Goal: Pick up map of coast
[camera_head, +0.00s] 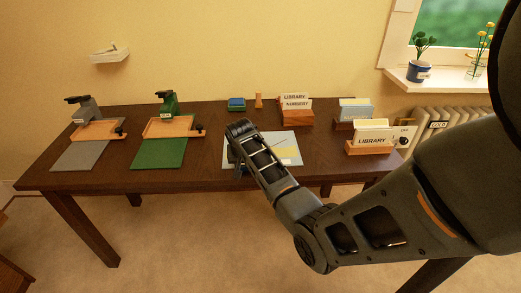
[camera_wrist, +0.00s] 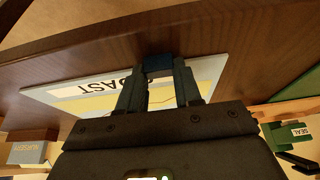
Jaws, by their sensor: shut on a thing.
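The map of coast (camera_head: 284,146) is a pale flat sheet with a yellow patch on the middle of the dark wooden desk. In the wrist view the map (camera_wrist: 95,88) shows upside down, with a label of which "AST" is readable. My gripper (camera_wrist: 158,72) is shut on a dark blue piece at the map's edge, which looks like a tab of the map. In the head view my arm hides the map's left part and most of the gripper. I cannot tell whether the map is lifted off the desk.
On the desk (camera_head: 215,172), a green press (camera_head: 160,152) and a grey press (camera_head: 80,156) stand left.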

